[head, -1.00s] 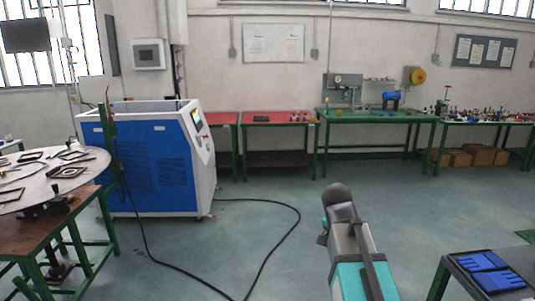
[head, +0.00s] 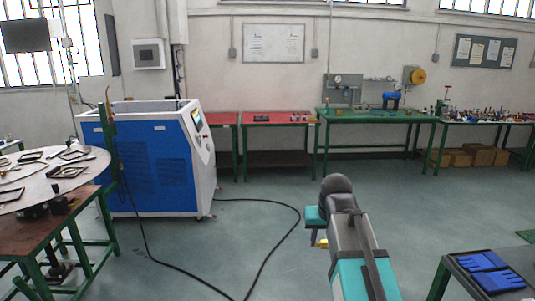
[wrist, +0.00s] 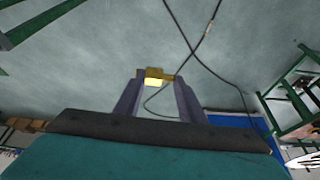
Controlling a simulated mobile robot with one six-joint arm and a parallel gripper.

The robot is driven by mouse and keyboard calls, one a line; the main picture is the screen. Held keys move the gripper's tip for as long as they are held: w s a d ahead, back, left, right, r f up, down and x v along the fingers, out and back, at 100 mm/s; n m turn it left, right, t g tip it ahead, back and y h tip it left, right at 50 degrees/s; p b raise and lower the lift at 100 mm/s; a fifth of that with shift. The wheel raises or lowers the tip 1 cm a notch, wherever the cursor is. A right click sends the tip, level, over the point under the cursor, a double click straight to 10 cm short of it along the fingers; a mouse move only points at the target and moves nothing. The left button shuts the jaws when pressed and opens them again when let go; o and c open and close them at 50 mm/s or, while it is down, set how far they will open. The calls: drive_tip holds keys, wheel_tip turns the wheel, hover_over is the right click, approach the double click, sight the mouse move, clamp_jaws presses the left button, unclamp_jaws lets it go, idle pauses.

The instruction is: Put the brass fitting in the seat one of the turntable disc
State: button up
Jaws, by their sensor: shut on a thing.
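The brass fitting (wrist: 154,77) is a small yellow block between the fingertips of my gripper (wrist: 158,92) in the wrist view. My gripper is shut on it and holds it in the air above the floor. In the head view the brass fitting (head: 321,243) shows as a small yellow piece left of my arm; the fingers are mostly hidden there. The turntable disc (head: 92,164) is a pale round plate with several dark square frames, at the far left, well away from my gripper. I cannot tell which frame is seat one.
The disc is on a brown-topped green table (head: 78,203). A blue and white machine (head: 155,165) stands behind it, with a black cable (head: 272,206) looping over the floor. Blue gloves (head: 485,261) lie on a table at lower right. The floor between is otherwise open.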

sight(325, 247)
idle(0.5)
drive_tip(key=shift+s, duration=1.9)
